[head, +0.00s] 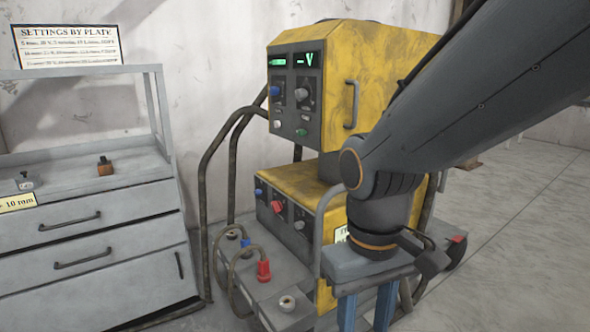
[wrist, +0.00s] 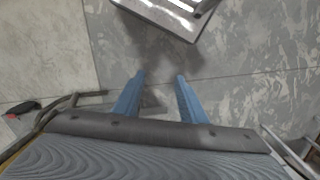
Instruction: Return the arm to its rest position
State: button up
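My gripper (head: 366,318) hangs down from my dark arm in front of the yellow machine (head: 372,70) in the head view. Its two blue fingers stand apart with nothing between them; their tips run to the lower edge of that view. In the wrist view my gripper (wrist: 159,76) is also open and empty, with grey floor beyond the fingers. My arm reaches in from the upper right and hides part of the machine's right side.
A grey drawer cabinet (head: 90,232) stands at the left with small items on top, below a settings sign (head: 68,45). The machine's lower ledge holds a red connector (head: 263,271) and cables. Open floor (head: 530,230) lies at the right.

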jog(key=d+r+m+p, duration=0.3)
jog(key=d+r+p, duration=0.6)
jog(key=p, duration=1)
notch_tip(320, 180, up, 2)
jog(key=shift+s+r+m, duration=0.15)
jog(key=shift+s+m, duration=0.15)
jog(key=shift+s, duration=0.05)
